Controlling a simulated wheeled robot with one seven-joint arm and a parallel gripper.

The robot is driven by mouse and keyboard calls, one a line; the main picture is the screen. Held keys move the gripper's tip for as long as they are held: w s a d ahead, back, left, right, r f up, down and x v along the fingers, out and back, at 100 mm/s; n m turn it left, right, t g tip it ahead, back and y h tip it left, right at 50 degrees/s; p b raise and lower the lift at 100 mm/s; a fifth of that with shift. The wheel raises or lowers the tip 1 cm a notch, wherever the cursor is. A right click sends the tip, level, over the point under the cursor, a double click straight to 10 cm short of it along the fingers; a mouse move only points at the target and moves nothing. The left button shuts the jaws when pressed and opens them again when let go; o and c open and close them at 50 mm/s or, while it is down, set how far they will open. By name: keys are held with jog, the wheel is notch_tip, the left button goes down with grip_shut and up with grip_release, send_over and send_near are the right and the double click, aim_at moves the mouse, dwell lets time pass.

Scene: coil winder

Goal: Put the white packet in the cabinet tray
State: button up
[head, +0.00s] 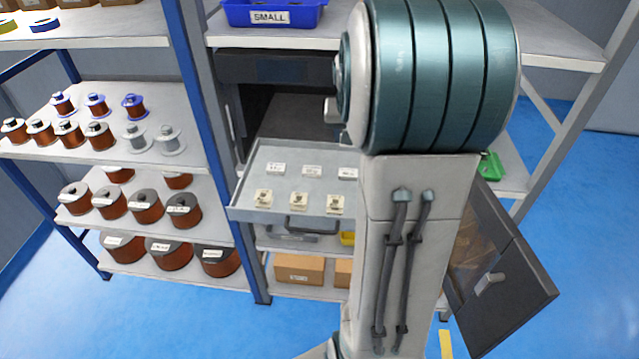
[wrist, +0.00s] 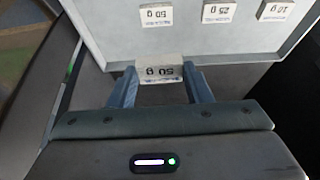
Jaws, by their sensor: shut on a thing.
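My gripper (wrist: 160,76) is shut on a small pale packet (wrist: 160,69) marked "50 g", seen upside down in the wrist view. The held packet overlaps the near edge of the grey cabinet tray (wrist: 110,42) in that view; I cannot tell its height above it. In the head view the tray (head: 240,205) is pulled out of a dark cabinet (head: 270,68). My arm hides my gripper and the tray's right side in the head view.
An open dark door (head: 505,285) hangs at right. Shelves with copper spools (head: 144,206) stand at left. A blue bin (head: 272,14) is above, and cardboard boxes (head: 299,269) are below. In the wrist view, several packets (wrist: 217,12) line the tray's far part; bare tray lies nearer.

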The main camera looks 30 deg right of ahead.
jog(key=p, duration=0.1)
send_over(307, 188)
jog(key=s, duration=0.1)
jog(key=f, duration=0.6)
jog(key=shift+s+a+f, duration=0.15)
jog(key=shift+a+f, duration=0.3)
jog(key=shift+f, duration=1.95)
jog(key=shift+f, duration=0.2)
jog(key=o, duration=1)
jog(key=shift+c, duration=0.2)
jog(key=shift+r, duration=0.2)
